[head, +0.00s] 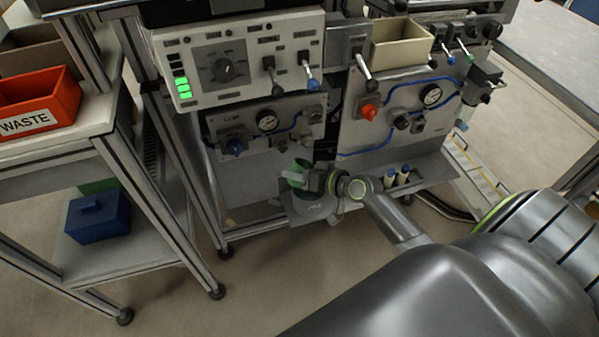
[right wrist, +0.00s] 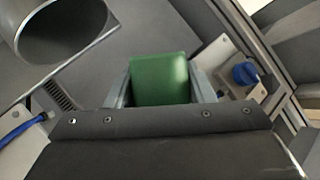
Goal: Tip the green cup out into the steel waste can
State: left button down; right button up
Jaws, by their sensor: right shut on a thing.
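The green cup (head: 297,176) is held at the front of the machine, low over the shelf; it also shows in the right wrist view (right wrist: 160,78) between the two grey fingers. My right gripper (head: 315,181) is shut on it. In the right wrist view the steel waste can (right wrist: 66,28) is at the upper left, its round mouth dark inside and apart from the cup. In the head view a grey shape below the cup may be the can; the gripper partly hides it. The cup's contents and exact tilt cannot be told. My left gripper is not in view.
A control panel (head: 240,60) with levers and gauge plates stands just behind the cup. An orange WASTE bin (head: 38,105) sits on the left cart, with a blue box (head: 98,218) on its lower shelf. A cream bin (head: 400,45) is at upper right. Several small bottles stand right of the gripper.

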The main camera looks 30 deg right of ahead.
jog(key=shift+r+n+h+p, duration=0.5)
jog(key=shift+n+h+p, duration=0.3)
jog(key=shift+n+p, duration=0.15)
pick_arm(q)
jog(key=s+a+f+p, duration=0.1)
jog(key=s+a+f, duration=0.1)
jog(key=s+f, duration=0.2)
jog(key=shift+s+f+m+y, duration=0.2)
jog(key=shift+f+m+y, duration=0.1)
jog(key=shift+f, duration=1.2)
pick_arm(e)
jog(key=shift+r+n+t+h, duration=0.25)
jog(key=shift+n+h, duration=0.2)
jog(key=shift+n, duration=0.25)
jog(key=shift+r+n+t+h, duration=0.1)
jog(key=shift+n+t+h, duration=0.15)
jog(key=shift+n+h, duration=0.3)
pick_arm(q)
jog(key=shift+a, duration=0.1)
